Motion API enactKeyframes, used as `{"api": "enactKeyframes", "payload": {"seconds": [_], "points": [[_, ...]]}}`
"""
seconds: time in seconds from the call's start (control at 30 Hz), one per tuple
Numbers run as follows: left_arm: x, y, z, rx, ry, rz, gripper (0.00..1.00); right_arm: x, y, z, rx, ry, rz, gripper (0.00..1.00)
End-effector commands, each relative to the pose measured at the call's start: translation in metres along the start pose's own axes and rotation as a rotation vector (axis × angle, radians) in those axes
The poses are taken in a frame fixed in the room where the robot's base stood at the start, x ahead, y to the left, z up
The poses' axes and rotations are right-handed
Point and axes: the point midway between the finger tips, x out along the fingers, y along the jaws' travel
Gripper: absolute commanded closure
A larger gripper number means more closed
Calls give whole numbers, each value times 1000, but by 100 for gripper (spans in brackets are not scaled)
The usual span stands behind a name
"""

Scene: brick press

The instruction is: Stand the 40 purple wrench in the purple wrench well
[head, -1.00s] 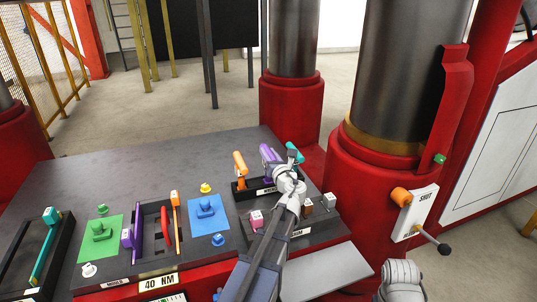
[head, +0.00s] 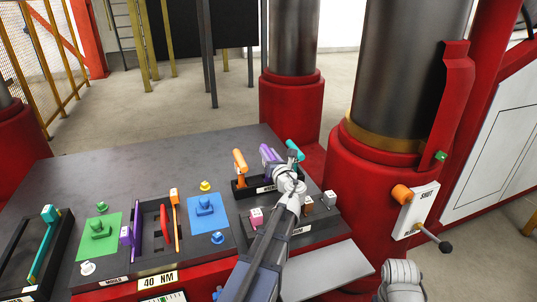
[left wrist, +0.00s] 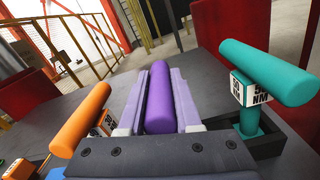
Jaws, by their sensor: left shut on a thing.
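My left gripper (head: 281,163) is shut on the handle of a purple wrench (head: 267,153) at the dark wrench rack (head: 240,193). In the left wrist view the purple handle (left wrist: 159,98) lies between the two grey fingers (left wrist: 160,85). The wrench's lower end and the well under it are hidden by my gripper, so I cannot tell how deep it sits. An orange wrench (head: 239,160) stands to its left and a teal wrench (head: 294,150) to its right.
A tray marked 40 NM (head: 158,281) holds purple, red and orange pieces. Green (head: 98,236) and blue (head: 206,212) pads flank it. Small tagged blocks stand in front of the rack. A thick red-based column (head: 370,180) rises close to the right. The table behind is clear.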

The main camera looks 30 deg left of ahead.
Motion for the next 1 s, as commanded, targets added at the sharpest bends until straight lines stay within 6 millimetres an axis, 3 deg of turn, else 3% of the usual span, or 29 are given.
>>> {"api": "enactKeyframes", "payload": {"seconds": [0.17, 0.2, 0.47, 0.77, 1.0], "points": [[0, 0, 0, 1, -1, 0, 100, 0, 0, 0, 0, 0, 0, 50], [0, 0, 0, 1, -1, 0, 63, 0, 0, 0, 0, 0, 0, 50], [0, 0, 0, 0, 0, 0, 34, 0, 0, 0, 0, 0, 0, 50], [-3, 0, 0, 0, 0, 0, 33, 0, 0, 0, 0, 0, 0, 50], [-39, 1, 0, 0, 0, -2, 33, 0, 0, 0, 0, 0, 0, 50]]}}
